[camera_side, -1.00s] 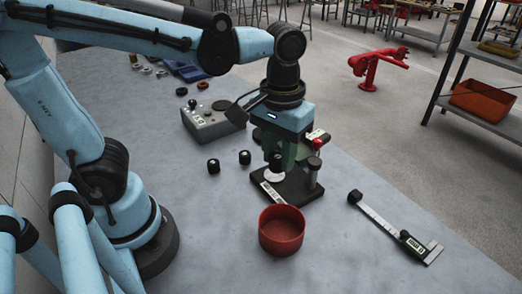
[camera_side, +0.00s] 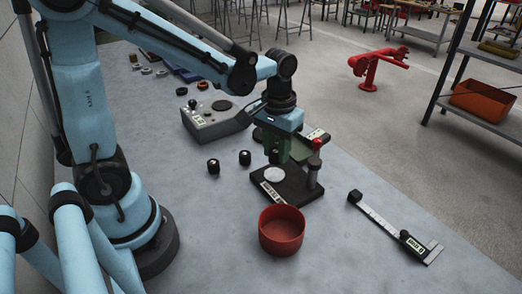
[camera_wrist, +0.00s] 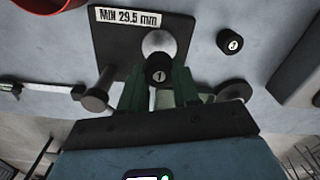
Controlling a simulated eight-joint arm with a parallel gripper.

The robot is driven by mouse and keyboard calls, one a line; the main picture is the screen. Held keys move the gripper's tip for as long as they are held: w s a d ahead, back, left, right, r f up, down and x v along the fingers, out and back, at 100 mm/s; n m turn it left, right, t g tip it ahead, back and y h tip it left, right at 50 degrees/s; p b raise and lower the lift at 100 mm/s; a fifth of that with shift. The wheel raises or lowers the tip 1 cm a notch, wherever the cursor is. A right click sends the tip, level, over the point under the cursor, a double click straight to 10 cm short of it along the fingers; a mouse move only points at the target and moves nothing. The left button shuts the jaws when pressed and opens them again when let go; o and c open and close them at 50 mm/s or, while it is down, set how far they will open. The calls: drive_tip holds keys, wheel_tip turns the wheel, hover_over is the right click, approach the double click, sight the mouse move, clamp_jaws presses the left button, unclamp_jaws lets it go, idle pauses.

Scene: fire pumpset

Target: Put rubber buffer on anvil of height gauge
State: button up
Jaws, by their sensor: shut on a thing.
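The black rubber buffer marked 1 (camera_wrist: 159,69) is between the green fingers of my gripper (camera_wrist: 158,92), which is shut on it. In the side view my gripper (camera_side: 278,155) points down behind the white round anvil (camera_side: 274,175) and hides the buffer. The height gauge's black base (camera_side: 292,190) carries the anvil and an upright post. In the wrist view the anvil (camera_wrist: 158,42) lies just above the buffer, and the buffer overlaps its lower edge. I cannot tell the gap between them. The base (camera_wrist: 115,48) has a label reading MIN 29.5 mm.
Two black buffers (camera_side: 213,166) (camera_side: 245,157) stand left of the gauge. A red bowl (camera_side: 281,232) is in front, and a caliper-like tool (camera_side: 395,228) lies to the right. A grey control box (camera_side: 212,120) stands behind. The gauge's red-knobbed post (camera_side: 316,165) is close beside my gripper.

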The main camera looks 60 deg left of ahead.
sight(276, 161)
drive_tip(key=shift+f, duration=1.95)
drive_tip(key=shift+f, duration=0.1)
drive_tip(key=o, duration=1)
drive_tip(key=shift+o, duration=0.2)
